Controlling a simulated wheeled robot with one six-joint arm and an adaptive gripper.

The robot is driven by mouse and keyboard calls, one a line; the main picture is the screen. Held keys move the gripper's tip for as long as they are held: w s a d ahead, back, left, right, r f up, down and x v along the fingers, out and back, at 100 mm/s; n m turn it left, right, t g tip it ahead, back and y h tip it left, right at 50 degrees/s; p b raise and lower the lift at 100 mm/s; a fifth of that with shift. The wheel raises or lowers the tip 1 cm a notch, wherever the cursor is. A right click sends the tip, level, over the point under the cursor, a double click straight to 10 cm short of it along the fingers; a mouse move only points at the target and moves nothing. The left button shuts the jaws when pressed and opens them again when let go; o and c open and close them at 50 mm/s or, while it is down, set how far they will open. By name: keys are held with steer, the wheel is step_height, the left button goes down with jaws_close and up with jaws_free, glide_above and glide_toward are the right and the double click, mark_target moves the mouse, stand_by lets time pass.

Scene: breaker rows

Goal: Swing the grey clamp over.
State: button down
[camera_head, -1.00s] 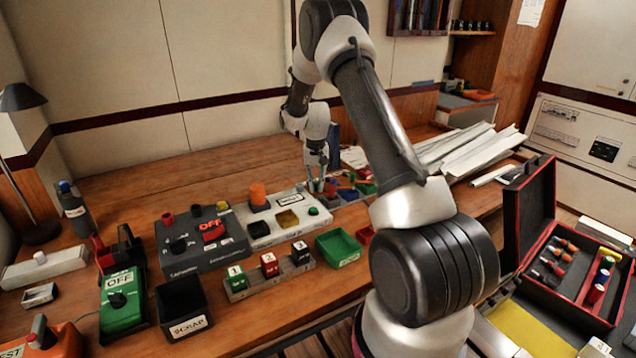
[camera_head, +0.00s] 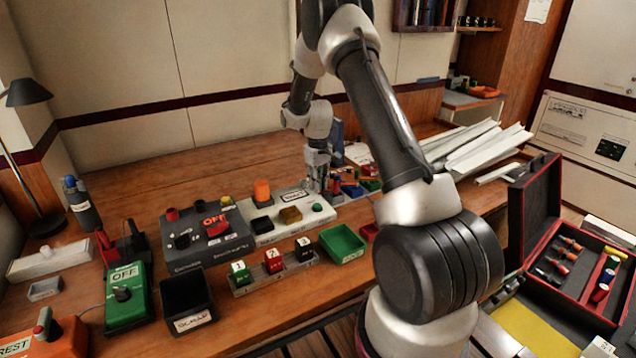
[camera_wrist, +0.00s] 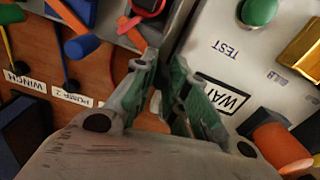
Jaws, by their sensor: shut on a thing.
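My gripper (camera_head: 320,184) is lowered at the right end of the pale grey test board (camera_head: 334,199), among the small coloured parts there. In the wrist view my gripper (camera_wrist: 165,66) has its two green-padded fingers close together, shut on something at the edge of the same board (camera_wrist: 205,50). The held thing is mostly hidden between the fingertips. I cannot make out the grey clamp's shape or its angle in either view.
Left of the fingers in the wrist view are a blue handle (camera_wrist: 82,47), an orange handle (camera_wrist: 127,30) and a WINCH label (camera_wrist: 25,80). An orange cylinder (camera_wrist: 280,143) stands close on the right. A green bin (camera_head: 341,243) is nearer me.

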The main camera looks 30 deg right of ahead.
stand_by(0.3)
steer(key=c, duration=1.7)
jaws_free()
step_height(320, 180, up, 12)
